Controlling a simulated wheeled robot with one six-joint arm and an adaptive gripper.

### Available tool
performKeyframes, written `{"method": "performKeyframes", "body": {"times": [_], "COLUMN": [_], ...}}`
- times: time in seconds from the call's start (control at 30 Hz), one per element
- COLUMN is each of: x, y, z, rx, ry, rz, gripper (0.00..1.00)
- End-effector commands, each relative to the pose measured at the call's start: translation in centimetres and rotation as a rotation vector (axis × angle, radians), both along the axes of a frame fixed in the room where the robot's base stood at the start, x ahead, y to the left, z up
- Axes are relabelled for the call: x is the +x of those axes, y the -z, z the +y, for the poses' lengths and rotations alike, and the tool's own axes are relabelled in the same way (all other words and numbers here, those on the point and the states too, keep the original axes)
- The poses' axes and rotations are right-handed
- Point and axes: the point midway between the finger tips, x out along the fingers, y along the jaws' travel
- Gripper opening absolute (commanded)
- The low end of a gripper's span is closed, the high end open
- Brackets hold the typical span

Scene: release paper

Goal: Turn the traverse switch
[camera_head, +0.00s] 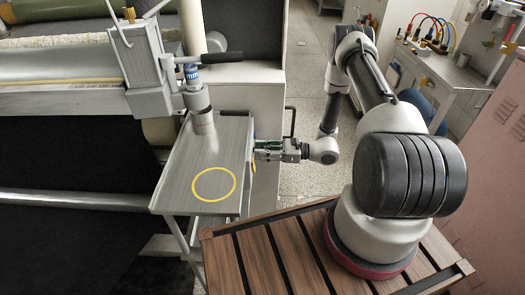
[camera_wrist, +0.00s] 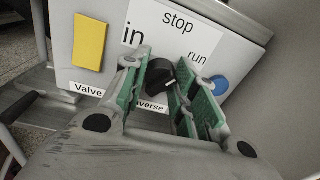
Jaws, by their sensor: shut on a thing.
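The black traverse switch (camera_wrist: 160,74) is a rotary knob with a white mark, on a light panel (camera_wrist: 66,66) in the wrist view. White labels around it read "in", "stop" and "run"; the mark points to the right, roughly toward "run". A lower label is partly hidden, with "averse" readable. My gripper (camera_wrist: 164,84) has its green-padded fingers on either side of the knob and is shut on it. In the head view my gripper (camera_head: 257,149) reaches left to the machine's side beside the grey shelf; the switch is hidden there.
On the panel, a yellow plate (camera_wrist: 89,41) sits left and a blue button (camera_wrist: 219,85) right of the switch. The grey shelf (camera_head: 175,186) with a yellow ring (camera_head: 214,199) is left of my gripper. A black handle (camera_head: 290,121) stands behind. Open floor (camera_head: 302,88) lies beyond.

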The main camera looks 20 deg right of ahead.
Motion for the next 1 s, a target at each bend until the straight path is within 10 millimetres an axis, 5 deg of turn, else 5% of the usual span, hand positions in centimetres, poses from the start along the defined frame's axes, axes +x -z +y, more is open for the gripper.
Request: {"method": "performKeyframes", "body": {"times": [0.4, 1.0], "x": [-0.03, -0.04], "y": [0.05, 0.07], "z": [-0.02, -0.02], "rx": [0.072, 0.086], "ry": [-0.001, 0.0], "rz": [0.224, 0.274], "gripper": [0.04, 0.04]}}
